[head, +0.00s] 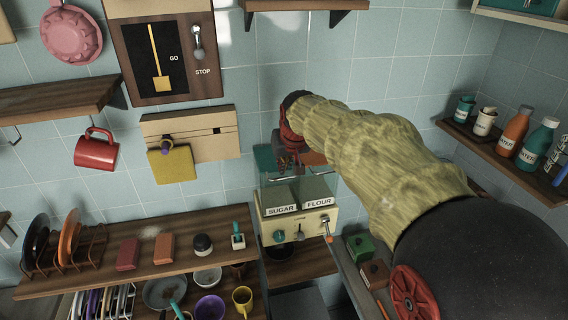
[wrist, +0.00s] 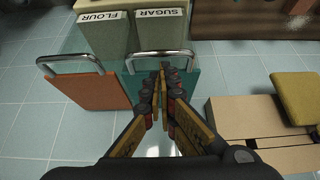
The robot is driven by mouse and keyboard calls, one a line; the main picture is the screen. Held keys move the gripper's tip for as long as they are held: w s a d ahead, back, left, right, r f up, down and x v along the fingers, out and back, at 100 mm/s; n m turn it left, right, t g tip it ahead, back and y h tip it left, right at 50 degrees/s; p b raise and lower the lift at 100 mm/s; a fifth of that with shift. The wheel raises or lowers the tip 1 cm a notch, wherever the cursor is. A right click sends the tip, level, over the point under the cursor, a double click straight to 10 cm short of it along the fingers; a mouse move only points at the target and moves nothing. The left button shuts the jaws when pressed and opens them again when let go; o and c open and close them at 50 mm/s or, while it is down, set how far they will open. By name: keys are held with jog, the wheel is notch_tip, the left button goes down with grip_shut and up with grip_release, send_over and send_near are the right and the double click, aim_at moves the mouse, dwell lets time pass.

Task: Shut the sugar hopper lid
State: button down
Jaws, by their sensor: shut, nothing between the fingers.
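The sugar hopper, with its SUGAR label (head: 281,210), is the left one of a pair on a cream dispenser in the head view. Its teal lid (head: 264,158) stands raised at the back by the tiled wall, so it is open. In the wrist view the teal lid (wrist: 190,88) with its metal bar handle (wrist: 160,54) lies right behind my gripper (wrist: 163,70). My gripper is shut and empty, its fingertips over the lid just beside the handle; I cannot tell if they touch. In the head view my gripper (head: 287,152) partly hides the lid.
The flour hopper's orange lid (wrist: 88,90) is also raised, close beside the teal one. A cream wall box with a yellow flap (head: 171,165) is to the left in the head view. A wooden shelf (head: 140,262) with small items is lower left.

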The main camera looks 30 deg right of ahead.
jog(key=shift+s+a+f+t+b, duration=0.15)
jog(key=shift+f+b, duration=0.4)
jog(key=shift+b, duration=0.45)
jog(key=shift+s+d+f+t+b, duration=0.15)
jog(key=shift+f+b, duration=0.4)
jog(key=shift+b, duration=0.4)
jog(key=shift+a+f, duration=0.1)
jog(key=r+p, duration=0.1)
jog(key=r, duration=0.2)
jog(key=r+p, duration=0.1)
jog(key=r, duration=0.2)
jog(key=shift+w, duration=0.2)
jog(key=v, duration=0.9)
jog(key=s+a+f+n+b, duration=0.1)
jog(key=s+a+f+b, duration=0.4)
jog(key=f, duration=0.7)
jog(key=s+a+f+n+y+b, duration=0.1)
jog(key=s+a+f+b, duration=0.4)
jog(key=s+f+b, duration=0.4)
jog(key=s+a+f+n+g+b, duration=0.1)
jog(key=s+a+f+b, duration=0.4)
jog(key=f, duration=1.1)
jog(key=s+b, duration=0.2)
jog(key=s, duration=0.2)
jog(key=shift+s+f+y, duration=0.2)
jog(key=shift+s+y, duration=0.2)
